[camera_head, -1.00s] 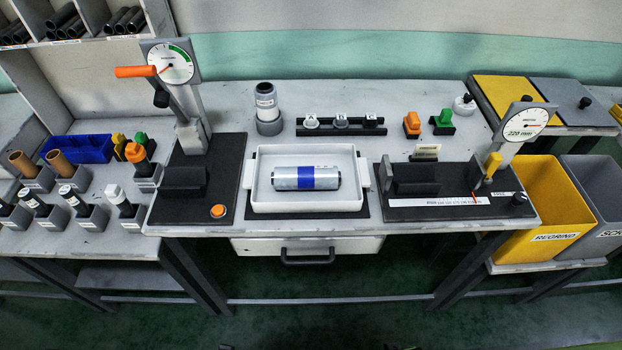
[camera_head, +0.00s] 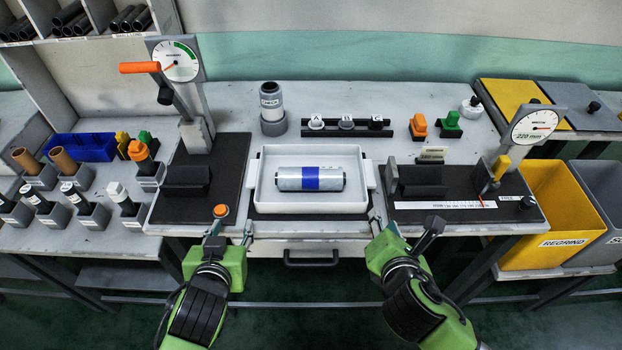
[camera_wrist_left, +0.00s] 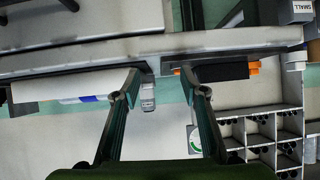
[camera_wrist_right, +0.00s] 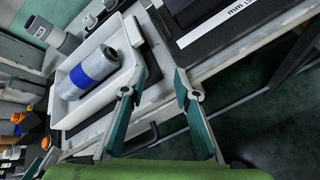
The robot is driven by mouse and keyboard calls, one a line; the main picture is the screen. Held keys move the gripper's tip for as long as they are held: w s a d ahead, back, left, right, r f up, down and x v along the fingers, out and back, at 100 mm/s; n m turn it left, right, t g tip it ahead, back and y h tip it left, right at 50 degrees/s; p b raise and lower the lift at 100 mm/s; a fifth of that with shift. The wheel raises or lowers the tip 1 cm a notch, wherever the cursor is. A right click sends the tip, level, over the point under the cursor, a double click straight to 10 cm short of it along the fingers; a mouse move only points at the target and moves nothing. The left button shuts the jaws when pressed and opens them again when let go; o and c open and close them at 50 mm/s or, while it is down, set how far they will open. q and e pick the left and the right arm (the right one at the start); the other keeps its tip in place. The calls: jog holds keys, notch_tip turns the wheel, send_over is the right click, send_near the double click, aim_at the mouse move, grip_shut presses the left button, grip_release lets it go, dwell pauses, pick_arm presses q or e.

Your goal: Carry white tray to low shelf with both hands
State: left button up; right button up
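The white tray (camera_head: 310,206) sits on a dark mat in the middle of the bench, with a handle on each short side. A silver roll with a blue band (camera_head: 310,179) lies in it; both also show in the right wrist view, the tray (camera_wrist_right: 68,122) at left and the roll (camera_wrist_right: 92,72) inside it. My left gripper (camera_head: 231,226) is at the bench's front edge, left of and below the tray. My right gripper (camera_head: 392,221) is at the front edge, right of and below the tray. In the wrist views both grippers have their fingers apart with nothing between.
The tray stands between a dark gauge fixture (camera_head: 186,180) with an orange button and a black measuring fixture (camera_head: 418,182). A drawer with a dark handle (camera_head: 310,257) is under the bench. A yellow bin (camera_head: 553,215) stands at right. Free floor shows below the bench.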

aim_at(252, 179)
pick_arm(q)
jog(key=w+d+r, duration=0.1)
jog(key=w+r+t, duration=0.1)
jog(key=w+d+r+t, duration=0.1)
jog(key=shift+d+r+h, duration=0.3)
jog(key=shift+r, duration=0.1)
pick_arm(e)
jog(key=r+n, duration=0.1)
jog(key=n, duration=0.1)
jog(key=w+n+t, duration=0.1)
jog(key=n, duration=0.2)
jog(key=w+a+r+n+t, duration=0.1)
jog(key=n, duration=0.1)
jog(key=shift+w+r+y, duration=0.15)
jog(key=shift+r+y, duration=0.15)
pick_arm(q)
jog(key=shift+d+r, duration=0.15)
jog(key=shift+r, duration=0.05)
pick_arm(e)
jog(key=shift+a+r+n, duration=0.15)
jog(key=shift+n, duration=0.45)
pick_arm(q)
jog(key=shift+w, duration=0.1)
pick_arm(e)
jog(key=shift+w, duration=0.1)
